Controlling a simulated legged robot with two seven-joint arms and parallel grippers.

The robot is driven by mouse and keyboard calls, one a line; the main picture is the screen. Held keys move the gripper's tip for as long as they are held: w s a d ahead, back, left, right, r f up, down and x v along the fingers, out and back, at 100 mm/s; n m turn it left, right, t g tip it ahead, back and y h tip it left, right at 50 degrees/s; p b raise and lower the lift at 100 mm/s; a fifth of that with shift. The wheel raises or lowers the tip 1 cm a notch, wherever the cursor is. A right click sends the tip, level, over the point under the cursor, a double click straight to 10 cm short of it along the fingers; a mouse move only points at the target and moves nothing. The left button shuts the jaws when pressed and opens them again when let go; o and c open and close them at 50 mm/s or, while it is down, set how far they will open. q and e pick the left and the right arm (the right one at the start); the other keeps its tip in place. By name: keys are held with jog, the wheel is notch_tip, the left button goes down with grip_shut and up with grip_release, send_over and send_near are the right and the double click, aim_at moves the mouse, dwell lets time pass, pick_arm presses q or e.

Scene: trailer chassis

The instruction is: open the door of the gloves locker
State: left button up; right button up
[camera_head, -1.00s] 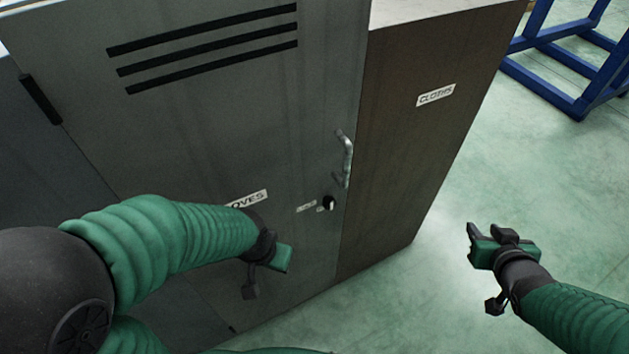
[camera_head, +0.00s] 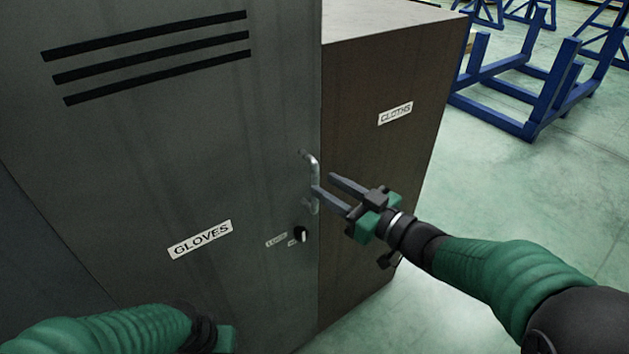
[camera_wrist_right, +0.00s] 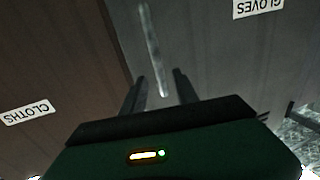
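The gloves locker door (camera_head: 150,150) is grey, with three dark slots and a GLOVES label (camera_head: 200,239). It looks closed. Its metal bar handle (camera_head: 313,182) is upright near the door's right edge, with a black knob (camera_head: 302,234) below. My right gripper (camera_head: 324,184) is open, its fingertips at the handle. In the right wrist view the handle (camera_wrist_right: 152,50) runs down between the two open fingers (camera_wrist_right: 158,90); I cannot tell whether they touch it. My left gripper (camera_head: 225,338) is low at the bottom edge, mostly out of view, and its fingers do not show.
A brown locker side with a CLOTHS label (camera_head: 395,113) stands right of the door. Blue metal frames (camera_head: 540,95) stand on the green floor at the upper right. The floor (camera_head: 500,190) between them and the locker is clear.

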aim_at(315, 207)
jog(key=x, duration=0.4)
jog(key=shift+w+a, duration=0.15)
jog(key=shift+a, duration=0.05)
grip_shut()
dwell(1.2)
